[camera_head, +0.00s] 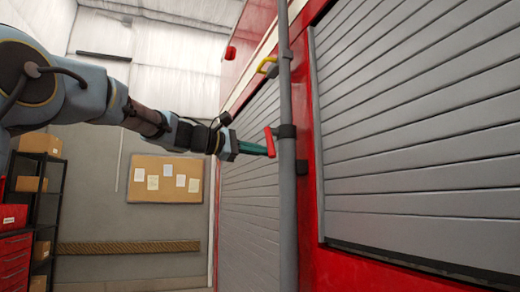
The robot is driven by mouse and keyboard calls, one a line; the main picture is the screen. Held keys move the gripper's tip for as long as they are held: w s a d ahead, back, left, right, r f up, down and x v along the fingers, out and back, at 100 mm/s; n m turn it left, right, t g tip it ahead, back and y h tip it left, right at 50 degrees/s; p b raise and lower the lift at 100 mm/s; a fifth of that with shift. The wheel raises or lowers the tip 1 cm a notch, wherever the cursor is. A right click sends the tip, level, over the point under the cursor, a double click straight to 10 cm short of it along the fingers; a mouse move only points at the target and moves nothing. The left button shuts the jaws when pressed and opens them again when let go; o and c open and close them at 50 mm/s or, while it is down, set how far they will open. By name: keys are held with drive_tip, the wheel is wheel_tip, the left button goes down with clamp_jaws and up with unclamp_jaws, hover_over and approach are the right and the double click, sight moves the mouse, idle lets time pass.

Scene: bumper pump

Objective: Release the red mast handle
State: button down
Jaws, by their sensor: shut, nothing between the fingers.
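The red mast handle (270,142) sticks out to the left from a dark clamp (286,131) on the grey vertical mast (287,210). My gripper (262,149) comes in from the left, with its green fingers shut and nothing between them. The fingertips are at the handle's left side in the picture. I cannot tell whether they touch it.
A red truck body (305,180) with grey roller shutters (420,130) fills the right side. A cork board (165,179) hangs on the back wall. Dark shelves with boxes (28,184) stand at the left.

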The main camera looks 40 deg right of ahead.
drive_tip(key=n+p, duration=0.1)
drive_tip(key=s+n, duration=0.1)
drive_tip(key=s+r+n+p, duration=0.1)
drive_tip(key=shift+a+p, duration=0.3)
drive_tip(key=shift+p, duration=0.05)
drive_tip(key=n+p, duration=0.1)
drive_tip(key=s+r+n+p, duration=0.1)
drive_tip(key=n, duration=0.1)
drive_tip(key=n+g+p, duration=0.1)
drive_tip(key=shift+s+a+r+n+y+p, duration=0.15)
drive_tip(key=shift+s+a+n+y+p, duration=0.15)
drive_tip(key=shift+a+y, duration=0.1)
drive_tip(key=shift+s+a+r, duration=0.1)
drive_tip(key=shift+s+r, duration=0.4)
drive_tip(key=shift+r, duration=0.2)
drive_tip(key=shift+r+p, duration=0.15)
drive_tip(key=shift+p, duration=0.15)
drive_tip(key=shift+f, duration=0.4)
drive_tip(key=b, duration=0.6)
approach(269, 135)
drive_tip(key=s+f, duration=0.1)
drive_tip(key=s+a+f, duration=0.1)
drive_tip(key=a+f, duration=0.1)
drive_tip(key=f, duration=0.1)
drive_tip(key=shift+s, duration=0.4)
